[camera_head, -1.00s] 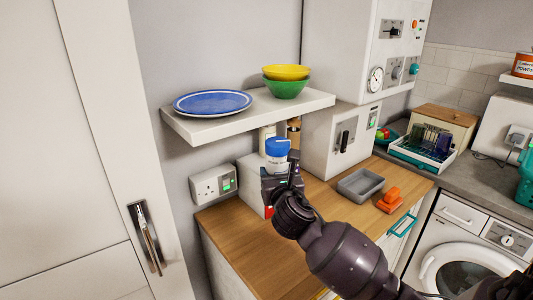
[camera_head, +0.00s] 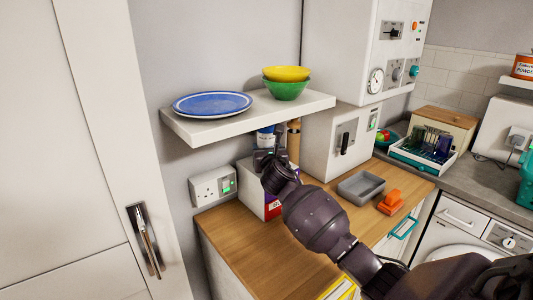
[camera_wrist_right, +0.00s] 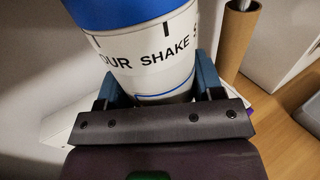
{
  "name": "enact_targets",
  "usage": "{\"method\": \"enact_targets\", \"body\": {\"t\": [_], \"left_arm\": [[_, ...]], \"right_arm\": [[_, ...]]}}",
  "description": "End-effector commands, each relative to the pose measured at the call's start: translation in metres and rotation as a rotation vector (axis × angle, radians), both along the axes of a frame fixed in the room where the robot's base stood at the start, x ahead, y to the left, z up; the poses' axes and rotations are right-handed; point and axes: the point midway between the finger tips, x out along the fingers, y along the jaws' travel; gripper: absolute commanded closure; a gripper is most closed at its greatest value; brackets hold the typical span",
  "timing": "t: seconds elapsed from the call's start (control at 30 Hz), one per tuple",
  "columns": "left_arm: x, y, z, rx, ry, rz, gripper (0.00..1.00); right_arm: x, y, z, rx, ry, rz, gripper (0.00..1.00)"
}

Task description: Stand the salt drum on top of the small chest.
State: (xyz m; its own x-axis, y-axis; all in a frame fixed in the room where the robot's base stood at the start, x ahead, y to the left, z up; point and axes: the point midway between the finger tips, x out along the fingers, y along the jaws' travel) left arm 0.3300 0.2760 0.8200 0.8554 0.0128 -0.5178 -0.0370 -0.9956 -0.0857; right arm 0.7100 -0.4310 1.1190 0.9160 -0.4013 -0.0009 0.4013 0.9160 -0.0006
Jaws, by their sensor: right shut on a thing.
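The salt drum (camera_head: 265,138) has a blue top and a white label with dark lettering. My right gripper (camera_head: 265,158) is shut on it, near the wall. The shelf hides the drum's top in the head view. In the right wrist view the drum (camera_wrist_right: 140,48) stands between both fingers (camera_wrist_right: 153,90); I cannot tell whether its base touches anything. A low white unit with a wooden top (camera_head: 240,232) and coloured handles seems to be the small chest. The drum is over its back part. My left gripper is not in view.
A wall shelf (camera_head: 200,128) holds a blue plate (camera_head: 212,103) and bowls (camera_head: 286,89). A white box with a purple-red side (camera_head: 273,204) is under my gripper. A brown tube (camera_wrist_right: 236,40) is close right of the drum. A grey tray (camera_head: 360,186) and orange object (camera_head: 391,202) lie right.

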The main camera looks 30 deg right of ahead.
Motion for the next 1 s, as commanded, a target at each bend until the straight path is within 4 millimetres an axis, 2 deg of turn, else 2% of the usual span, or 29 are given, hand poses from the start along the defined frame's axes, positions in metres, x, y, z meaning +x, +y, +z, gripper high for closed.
{"method": "enact_targets", "body": {"t": [0.07,0.5,0.53,0.7,1.0], "left_arm": [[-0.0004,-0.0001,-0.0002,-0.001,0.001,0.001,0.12],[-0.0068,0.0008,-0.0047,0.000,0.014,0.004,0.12],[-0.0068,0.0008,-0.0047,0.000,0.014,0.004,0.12],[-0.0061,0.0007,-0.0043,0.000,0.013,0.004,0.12],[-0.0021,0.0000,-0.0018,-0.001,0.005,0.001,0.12]], "right_arm": [[-0.0014,0.0016,-0.0055,0.003,0.001,0.001,0.69],[-0.0017,0.0011,-0.0092,0.000,0.001,0.001,0.69],[-0.0018,0.0011,-0.0101,0.001,0.002,0.001,0.38],[-0.0019,0.0012,-0.0096,0.000,0.001,0.001,0.14],[-0.0019,0.0012,-0.0075,0.000,0.001,0.001,0.14]]}}
